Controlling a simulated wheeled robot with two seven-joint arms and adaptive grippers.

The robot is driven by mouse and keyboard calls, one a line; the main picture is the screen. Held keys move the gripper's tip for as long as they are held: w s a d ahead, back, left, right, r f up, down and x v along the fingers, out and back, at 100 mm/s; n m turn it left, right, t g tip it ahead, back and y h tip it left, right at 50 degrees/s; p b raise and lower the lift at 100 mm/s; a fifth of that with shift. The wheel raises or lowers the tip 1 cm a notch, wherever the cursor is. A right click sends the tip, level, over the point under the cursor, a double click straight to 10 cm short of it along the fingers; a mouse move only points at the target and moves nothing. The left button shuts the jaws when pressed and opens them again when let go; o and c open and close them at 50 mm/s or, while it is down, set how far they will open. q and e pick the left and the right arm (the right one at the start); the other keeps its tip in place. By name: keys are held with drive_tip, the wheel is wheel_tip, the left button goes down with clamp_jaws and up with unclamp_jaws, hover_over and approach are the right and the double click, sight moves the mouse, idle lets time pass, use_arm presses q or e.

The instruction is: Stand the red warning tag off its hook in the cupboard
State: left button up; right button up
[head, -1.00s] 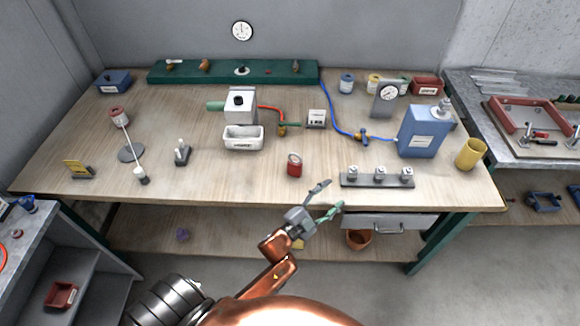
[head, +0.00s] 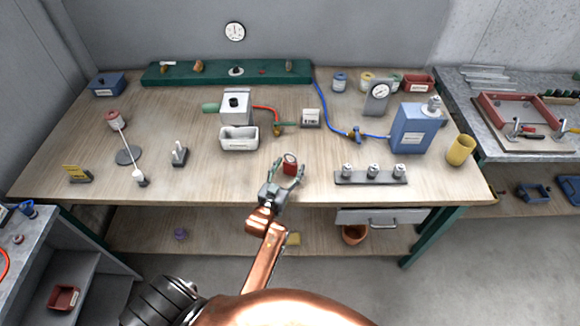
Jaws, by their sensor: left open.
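The red warning tag (head: 290,163) appears to be the small red piece with a pale face that stands upright on the wooden bench, near the middle of its front part. My left gripper (head: 289,171) is open at the bench's front edge. Its two fingers point away from me, one on each side of the red piece. I cannot tell whether either finger touches it. I see no hook and no clear cupboard. My right gripper is out of view.
A white bin (head: 239,138) stands behind and left of the gripper. A dark rack with several small metal pieces (head: 371,178) lies to the right. A small grey stand (head: 179,153) is at left. A drawer (head: 380,218) hangs under the bench. The bench (head: 235,180) is clear left of the gripper.

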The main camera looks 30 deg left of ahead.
use_arm(q)
drive_tip(key=shift+w, duration=0.4)
drive_tip(key=c, duration=1.3)
